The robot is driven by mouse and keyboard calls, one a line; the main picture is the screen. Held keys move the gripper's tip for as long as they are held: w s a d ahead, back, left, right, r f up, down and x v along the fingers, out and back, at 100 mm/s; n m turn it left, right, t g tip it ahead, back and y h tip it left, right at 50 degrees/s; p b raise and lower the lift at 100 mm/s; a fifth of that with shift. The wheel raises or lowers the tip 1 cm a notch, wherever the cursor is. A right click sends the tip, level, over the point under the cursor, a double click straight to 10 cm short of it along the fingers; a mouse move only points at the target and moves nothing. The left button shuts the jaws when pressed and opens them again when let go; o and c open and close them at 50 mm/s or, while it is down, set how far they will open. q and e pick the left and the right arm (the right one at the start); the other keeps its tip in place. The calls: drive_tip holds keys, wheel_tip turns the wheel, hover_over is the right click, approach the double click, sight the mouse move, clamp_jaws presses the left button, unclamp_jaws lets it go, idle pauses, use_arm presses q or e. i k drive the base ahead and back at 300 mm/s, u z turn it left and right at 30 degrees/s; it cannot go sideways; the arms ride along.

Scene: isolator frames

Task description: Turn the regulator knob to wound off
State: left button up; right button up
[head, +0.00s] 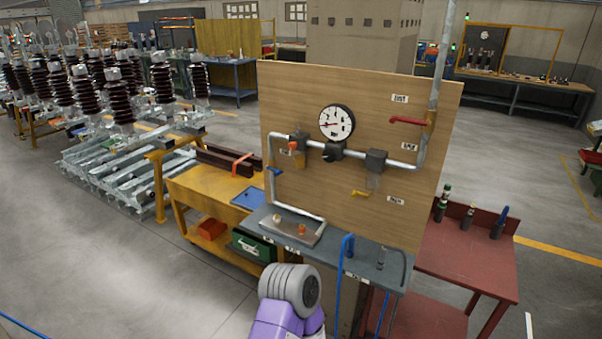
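A wooden panel (330,95) stands upright with grey pipework across it. A round white-faced gauge (337,122) is on the panel, its needle too small to read surely. Directly below it on the pipe is a dark regulator with its knob (333,152). I cannot tell how far the knob is wound. Neither gripper shows. A purple and grey link of my own arm comes in at the bottom middle, apart from the panel and in front of the shelf.
The pipework carries a red lever (408,121), a yellow lever (360,193) and a blue handle (275,171). A grey shelf (362,262) with a tray (292,228) juts out below the panel. A yellow bench (185,181) is left, a red table (468,262) right.

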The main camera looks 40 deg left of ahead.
sight(329, 156)
drive_tip(key=k, duration=0.15)
drive_tip(key=u, duration=1.1)
